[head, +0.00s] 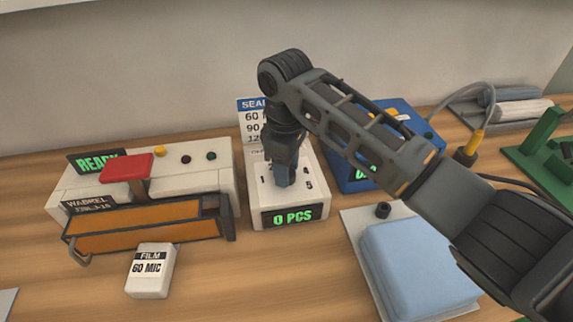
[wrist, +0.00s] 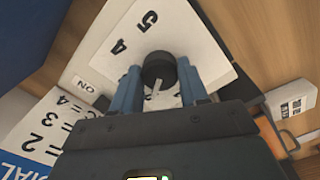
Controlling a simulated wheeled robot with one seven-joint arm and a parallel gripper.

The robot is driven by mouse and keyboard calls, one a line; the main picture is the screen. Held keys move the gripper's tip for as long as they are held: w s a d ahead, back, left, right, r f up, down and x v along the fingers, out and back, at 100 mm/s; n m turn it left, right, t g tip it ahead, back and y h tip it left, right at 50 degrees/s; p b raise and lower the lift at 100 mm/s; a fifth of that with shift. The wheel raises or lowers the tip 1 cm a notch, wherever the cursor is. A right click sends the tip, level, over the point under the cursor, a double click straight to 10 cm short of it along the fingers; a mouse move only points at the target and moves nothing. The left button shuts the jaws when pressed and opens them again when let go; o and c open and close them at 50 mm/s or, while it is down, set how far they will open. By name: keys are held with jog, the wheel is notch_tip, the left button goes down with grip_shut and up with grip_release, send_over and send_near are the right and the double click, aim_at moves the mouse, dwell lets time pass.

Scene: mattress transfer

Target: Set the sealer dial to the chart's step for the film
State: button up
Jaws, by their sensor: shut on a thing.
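The dial knob (wrist: 158,68) is black with a pale pointer line, on a white box (head: 256,218) with numerals around it. My gripper (head: 284,178) reaches down over the dial. In the wrist view its blue fingers (wrist: 158,76) are shut on the knob. The pointer faces toward my gripper's palm, near a partly hidden numeral; 4 and 5 are clear of it. The chart (head: 250,112) behind reads 60, 90, 120 in the head view; the wrist view shows rows ending 2, 3, 4, the 2 nearest the heading. The film box (head: 150,270) reads 60 MIC.
The sealer (head: 146,205) at left shows READY and has a red handle (head: 127,167). The white box shows 0 PCS. A blue box (head: 354,180) stands behind my arm. A light-blue padded block (head: 415,265) lies at right. The front table between film box and block is clear.

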dwell(0.4)
jog(key=o, duration=1.1)
jog(key=shift+c, duration=0.2)
jog(key=shift+s+r+b, duration=0.1)
jog(key=shift+r+b, duration=0.3)
jog(key=shift+r, duration=3.5)
